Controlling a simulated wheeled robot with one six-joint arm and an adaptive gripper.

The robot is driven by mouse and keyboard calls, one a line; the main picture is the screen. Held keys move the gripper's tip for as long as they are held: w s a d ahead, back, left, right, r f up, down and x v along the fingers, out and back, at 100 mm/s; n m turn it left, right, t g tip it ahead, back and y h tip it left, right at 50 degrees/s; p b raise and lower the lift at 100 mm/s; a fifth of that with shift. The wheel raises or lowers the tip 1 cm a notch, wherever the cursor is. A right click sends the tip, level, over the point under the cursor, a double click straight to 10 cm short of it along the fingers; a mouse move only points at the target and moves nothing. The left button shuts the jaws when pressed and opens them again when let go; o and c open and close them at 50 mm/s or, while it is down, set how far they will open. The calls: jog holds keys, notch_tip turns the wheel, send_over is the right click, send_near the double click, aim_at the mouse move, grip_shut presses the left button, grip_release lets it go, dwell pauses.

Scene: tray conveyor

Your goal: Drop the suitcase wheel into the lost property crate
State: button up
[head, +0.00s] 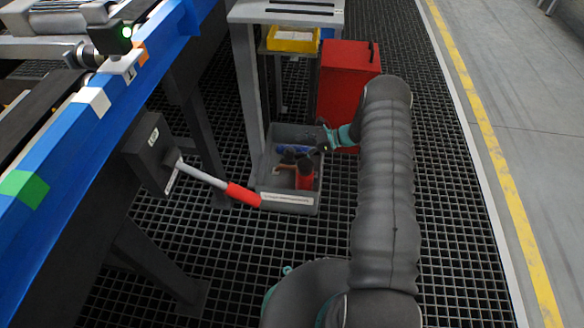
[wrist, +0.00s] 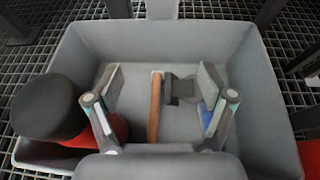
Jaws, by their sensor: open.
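The grey lost property crate (head: 290,198) stands on the grated floor with a white label on its front. My gripper (head: 323,143) is over the crate's right side in the head view. In the wrist view my gripper (wrist: 161,100) is open, with nothing held between its fingers, and looks down into the crate (wrist: 250,75). A small dark grey piece (wrist: 180,88) lies on the crate floor, seen between the fingers, beside a brown stick-like thing (wrist: 155,105). It may be the suitcase wheel; I cannot tell for certain.
A red bottle-like thing with a black top (wrist: 48,108) stands in the crate. A blue thing (wrist: 207,116) lies partly behind a finger. A red cabinet (head: 345,85) stands behind the crate, and a red-handled lever (head: 242,194) sticks out at its left.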

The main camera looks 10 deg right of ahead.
jog(key=v, duration=1.1)
jog(key=shift+d, duration=0.35)
jog(key=shift+s+r, duration=0.1)
jog(key=shift+s, duration=0.05)
